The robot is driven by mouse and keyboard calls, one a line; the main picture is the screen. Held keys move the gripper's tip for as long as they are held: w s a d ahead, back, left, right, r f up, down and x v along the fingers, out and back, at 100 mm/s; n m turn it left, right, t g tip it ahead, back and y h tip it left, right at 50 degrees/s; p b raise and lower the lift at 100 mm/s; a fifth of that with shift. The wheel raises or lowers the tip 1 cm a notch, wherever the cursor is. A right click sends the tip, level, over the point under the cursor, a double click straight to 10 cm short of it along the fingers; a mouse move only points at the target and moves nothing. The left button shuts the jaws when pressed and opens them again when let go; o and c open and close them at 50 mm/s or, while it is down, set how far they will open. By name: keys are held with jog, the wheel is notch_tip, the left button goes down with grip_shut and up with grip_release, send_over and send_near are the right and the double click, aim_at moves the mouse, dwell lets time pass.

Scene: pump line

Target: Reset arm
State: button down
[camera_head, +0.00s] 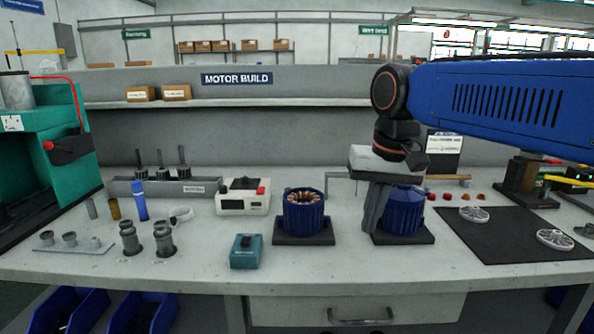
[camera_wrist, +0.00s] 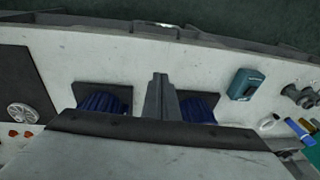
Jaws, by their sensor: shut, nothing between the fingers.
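My gripper (camera_head: 372,207) hangs from my blue arm in the head view, pointing down, with its fingers together and nothing held. Its fingertips are just left of the right blue motor housing (camera_head: 407,212), which it partly hides; I cannot tell whether they touch. In the wrist view my gripper (camera_wrist: 160,82) shows between the two housings. The left motor housing (camera_head: 304,222) stands upright on a dark base, with copper windings visible in its open top. The housings also show in the wrist view, the right one (camera_wrist: 104,102) and the left one (camera_wrist: 197,108), partly hidden by my gripper body.
A teal box (camera_head: 246,252) and a white meter (camera_head: 242,202) stand left of the housings. A black mat (camera_head: 500,245) with two silver discs lies to the right. Grey fittings (camera_head: 162,240) and a green press (camera_head: 45,150) are at the left. The front middle bench is clear.

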jog(key=s+d+f+t+h, duration=0.1)
jog(key=s+d+f+t, duration=0.2)
jog(key=s+d+f, duration=1.1)
notch_tip(320, 180, down, 4)
jog(key=shift+s+d+f, duration=0.15)
jog(key=shift+s, duration=0.55)
